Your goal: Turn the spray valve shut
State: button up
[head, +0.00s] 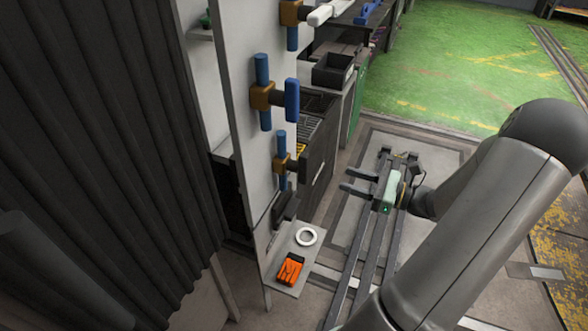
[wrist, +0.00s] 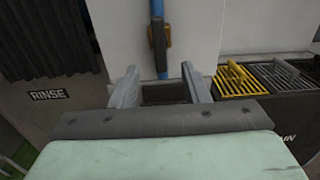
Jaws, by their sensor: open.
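Several valves with brass-coloured bodies sit on blue pipes on a pale upright panel (head: 236,120). The top valve has a white lever (head: 328,12) pointing across its pipe. The middle valve has a blue lever (head: 292,100) standing along its pipe. The lower valve (head: 281,163) has a dark lever, partly lost against the dark background. No label shows which is the spray valve. My gripper (head: 347,180) is open and empty, right of the lower valve and apart from it. In the wrist view, a dark upright lever (wrist: 157,48) on a blue pipe is ahead of my open fingers (wrist: 160,77).
A small shelf (head: 277,286) at the panel's foot holds a white ring (head: 306,237) and orange gloves (head: 291,269). A black bin (head: 333,70) stands behind. The wrist view shows a RINSE sign (wrist: 48,95) left and a yellow rack (wrist: 240,82) right.

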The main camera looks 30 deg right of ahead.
aim_at(297, 163)
jog(key=x, duration=1.5)
jog(key=shift+a, duration=0.2)
jog(key=shift+c, duration=0.3)
jog(key=c, duration=0.7)
